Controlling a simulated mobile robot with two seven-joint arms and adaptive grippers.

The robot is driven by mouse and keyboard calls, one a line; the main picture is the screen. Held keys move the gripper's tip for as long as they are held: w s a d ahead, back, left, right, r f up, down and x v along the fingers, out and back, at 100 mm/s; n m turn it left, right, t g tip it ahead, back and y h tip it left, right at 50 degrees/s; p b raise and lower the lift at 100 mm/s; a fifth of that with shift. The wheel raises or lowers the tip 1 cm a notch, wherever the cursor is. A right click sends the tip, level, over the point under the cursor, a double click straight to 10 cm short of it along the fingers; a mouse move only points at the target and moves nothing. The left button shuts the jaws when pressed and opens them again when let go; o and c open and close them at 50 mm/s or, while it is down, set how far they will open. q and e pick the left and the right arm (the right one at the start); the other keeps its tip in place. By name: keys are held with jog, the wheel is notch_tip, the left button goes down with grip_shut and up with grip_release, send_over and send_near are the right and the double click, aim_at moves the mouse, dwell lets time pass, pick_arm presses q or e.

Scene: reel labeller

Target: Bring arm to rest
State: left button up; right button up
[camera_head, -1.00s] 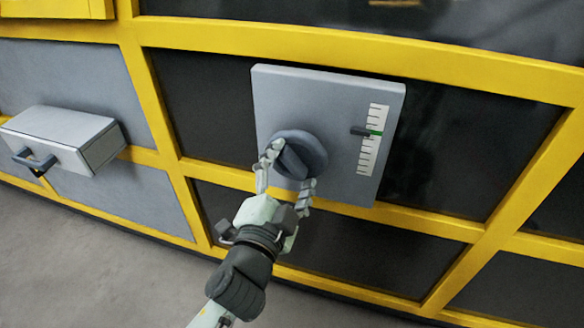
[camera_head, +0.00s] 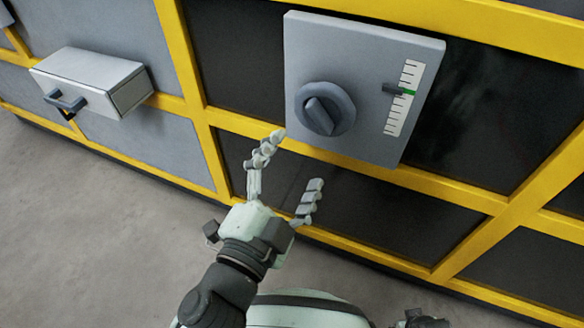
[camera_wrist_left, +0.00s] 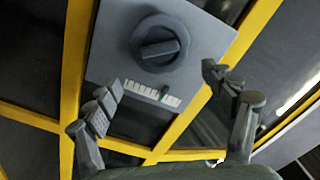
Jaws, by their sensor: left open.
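My left gripper (camera_head: 295,160) is open and empty, in front of the yellow frame and below the dial. The round grey dial (camera_head: 325,109) with its raised grip bar sits on a grey panel (camera_head: 362,50). A gap shows between the fingers and the dial in the head view. In the left wrist view my left gripper (camera_wrist_left: 160,78) has its fingers spread, with the dial (camera_wrist_left: 160,43) beyond them. A white scale (camera_head: 403,98) with a dark and green pointer is at the panel's right side. My right gripper cannot be made out.
A grey drawer box (camera_head: 92,80) with a dark handle (camera_head: 65,103) juts out at the left. Yellow beams (camera_head: 350,170) and dark panels form the machine's front. Bare grey floor (camera_head: 90,240) is free at the lower left.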

aim_at(320, 122)
pick_arm(q)
jog(key=shift+s+a, duration=0.2)
jog(key=shift+s, duration=0.45)
jog(key=shift+w, duration=0.1)
jog(key=x, duration=1.2)
jog(key=shift+f, duration=0.1)
